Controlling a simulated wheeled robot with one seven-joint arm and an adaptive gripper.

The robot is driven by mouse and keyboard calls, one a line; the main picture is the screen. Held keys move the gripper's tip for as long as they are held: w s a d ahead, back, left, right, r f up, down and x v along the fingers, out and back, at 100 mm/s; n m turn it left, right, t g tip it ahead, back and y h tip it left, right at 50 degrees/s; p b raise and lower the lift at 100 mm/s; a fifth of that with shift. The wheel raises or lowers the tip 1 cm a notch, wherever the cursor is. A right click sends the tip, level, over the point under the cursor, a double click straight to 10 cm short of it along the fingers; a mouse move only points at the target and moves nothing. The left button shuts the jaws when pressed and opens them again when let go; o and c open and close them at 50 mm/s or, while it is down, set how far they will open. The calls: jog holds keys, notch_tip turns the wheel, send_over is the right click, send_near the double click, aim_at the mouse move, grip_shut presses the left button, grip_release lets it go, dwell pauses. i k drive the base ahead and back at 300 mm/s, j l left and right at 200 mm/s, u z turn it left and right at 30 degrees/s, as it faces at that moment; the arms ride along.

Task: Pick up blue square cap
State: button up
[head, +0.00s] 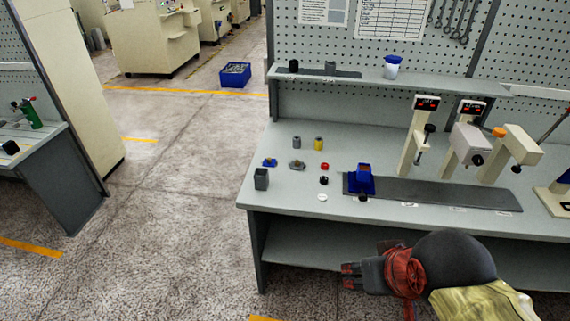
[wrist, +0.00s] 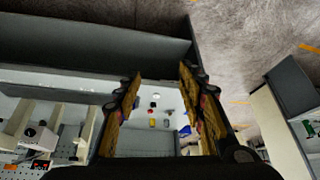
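A small blue square cap (head: 269,162) with an orange-brown knob lies flat on the left part of the grey bench top. A similar grey cap (head: 296,165) lies just right of it. My gripper (head: 348,276) is low in front of the bench, below the top's front edge, well right of and nearer than the blue cap. In the wrist view, my gripper (wrist: 158,92) has its two fingers wide apart with nothing held. The bench top and small items show upside down and distant between them; I cannot clearly pick out the blue cap there.
On the bench (head: 225,199) are a dark grey square cup (head: 261,179), grey and yellow cylinders, small red, black and white pieces, and a blue block (head: 361,181) on a dark strip. Several winding spindles (head: 418,135) stand at right. The floor left of the bench is clear.

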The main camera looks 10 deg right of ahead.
aim_at(269, 162)
jog(key=i+j+z, duration=0.1)
jog(key=i+j, duration=1.45)
jog(key=i+l, duration=0.05)
